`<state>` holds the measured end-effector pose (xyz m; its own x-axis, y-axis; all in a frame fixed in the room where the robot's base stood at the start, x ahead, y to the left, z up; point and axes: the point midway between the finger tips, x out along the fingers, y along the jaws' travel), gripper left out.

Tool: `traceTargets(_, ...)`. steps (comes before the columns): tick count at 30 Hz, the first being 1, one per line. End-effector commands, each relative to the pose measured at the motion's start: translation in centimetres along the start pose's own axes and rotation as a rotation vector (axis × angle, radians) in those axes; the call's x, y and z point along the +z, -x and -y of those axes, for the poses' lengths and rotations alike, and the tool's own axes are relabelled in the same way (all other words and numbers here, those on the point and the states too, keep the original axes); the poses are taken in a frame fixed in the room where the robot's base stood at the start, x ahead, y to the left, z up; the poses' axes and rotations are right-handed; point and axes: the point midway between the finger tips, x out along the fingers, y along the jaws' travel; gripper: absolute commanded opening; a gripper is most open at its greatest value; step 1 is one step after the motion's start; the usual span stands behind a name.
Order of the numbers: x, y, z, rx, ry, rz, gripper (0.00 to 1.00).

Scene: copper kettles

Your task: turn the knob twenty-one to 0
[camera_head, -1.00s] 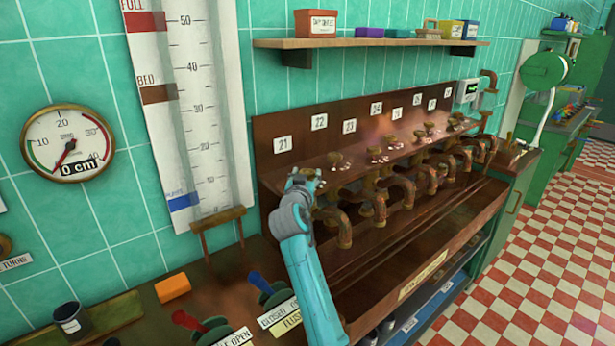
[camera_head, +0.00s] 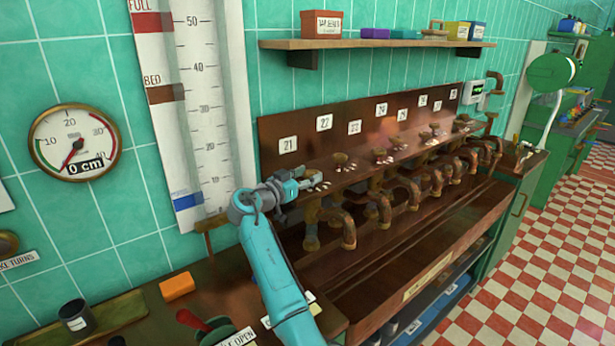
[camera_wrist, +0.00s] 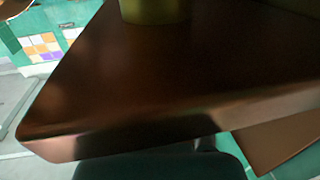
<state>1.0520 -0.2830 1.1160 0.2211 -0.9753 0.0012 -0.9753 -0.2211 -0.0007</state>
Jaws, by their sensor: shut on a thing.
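The label 21 (camera_head: 288,145) is on the brown back panel of the tap bench. My gripper (camera_head: 308,183) is below that label, at the left end of the knob row, and is shut on knob twenty-one. The knob is hidden by the gripper, so its pointing cannot be read. A few pale scale marks (camera_head: 324,186) show just right of the fingers; their figures are too small to read. In the wrist view a dark brown surface with a bright edge (camera_wrist: 150,125) fills most of the picture; the knob cannot be made out there.
Other brass knobs, such as one under label 22 (camera_head: 340,160), run to the right. Curved copper pipes (camera_head: 348,228) stand below them. A shelf (camera_head: 370,43) with boxes hangs above. A round gauge (camera_head: 75,143) reads 0 cm at left. An orange block (camera_head: 177,286) lies in front.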

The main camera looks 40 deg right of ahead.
Motion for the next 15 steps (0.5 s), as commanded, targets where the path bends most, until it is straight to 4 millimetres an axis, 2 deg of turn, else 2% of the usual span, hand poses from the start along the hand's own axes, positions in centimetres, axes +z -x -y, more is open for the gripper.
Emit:
traceTargets(12, 0.18, -0.02, 0.0, 0.008, 0.002, 0.003, 0.2)
traceTargets(13, 0.19, -0.02, 0.0, 0.008, 0.002, 0.003, 0.57)
traceTargets(15, 0.18, -0.03, 0.0, 0.008, 0.002, 0.003, 0.75)
